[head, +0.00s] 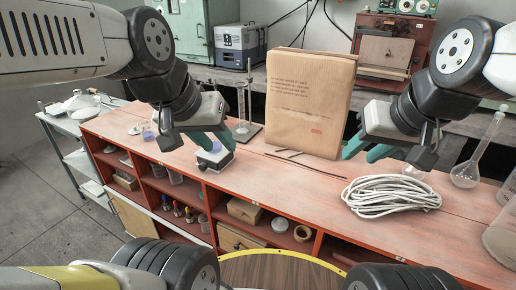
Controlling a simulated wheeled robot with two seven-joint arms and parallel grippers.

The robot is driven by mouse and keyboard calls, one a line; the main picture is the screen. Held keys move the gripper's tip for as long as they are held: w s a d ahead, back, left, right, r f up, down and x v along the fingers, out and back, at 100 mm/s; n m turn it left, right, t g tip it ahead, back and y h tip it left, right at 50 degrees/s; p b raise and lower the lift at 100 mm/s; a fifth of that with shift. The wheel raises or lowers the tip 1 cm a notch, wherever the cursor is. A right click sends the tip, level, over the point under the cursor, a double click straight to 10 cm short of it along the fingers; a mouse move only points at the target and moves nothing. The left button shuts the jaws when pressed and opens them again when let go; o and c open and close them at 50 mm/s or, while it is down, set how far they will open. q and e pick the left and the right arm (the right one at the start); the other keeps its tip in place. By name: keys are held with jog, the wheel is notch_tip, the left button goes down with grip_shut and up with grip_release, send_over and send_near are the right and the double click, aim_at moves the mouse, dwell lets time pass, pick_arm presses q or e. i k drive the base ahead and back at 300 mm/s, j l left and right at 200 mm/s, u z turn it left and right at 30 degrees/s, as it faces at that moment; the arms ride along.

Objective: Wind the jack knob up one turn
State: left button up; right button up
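A small jack with a pale top and dark edges (214,159) sits near the front edge of the red bench (300,187), left of centre. My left gripper (218,146) is just above and behind it, with its two teal fingers apart. The fingers overlap the jack in the picture, and I cannot tell whether they touch it. I cannot make out the jack's knob; it is hidden or too small.
A brown paper package (308,100) stands upright mid-bench. A coil of white rope (391,194) lies at the right, with a glass flask (466,174) beyond it. A stand with a glass cylinder (246,131) is behind the jack. Thin rods lie before the package.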

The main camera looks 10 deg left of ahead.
aim_at(202, 167)
jog(key=j+z, duration=0.4)
jog(key=i+j+z, duration=0.1)
jog(key=j+z, duration=0.7)
jog(key=k+j+z, duration=0.1)
jog(key=j+z, duration=0.15)
jog(key=z, duration=0.15)
jog(key=k+j+z, duration=0.15)
jog(key=j+z, duration=0.25)
jog(key=k+j+z, duration=0.25)
jog(key=k+j, duration=0.65)
jog(key=j, duration=0.4)
jog(key=k+j+z, duration=0.25)
jog(key=k+j, duration=0.75)
jog(key=j, duration=0.1)
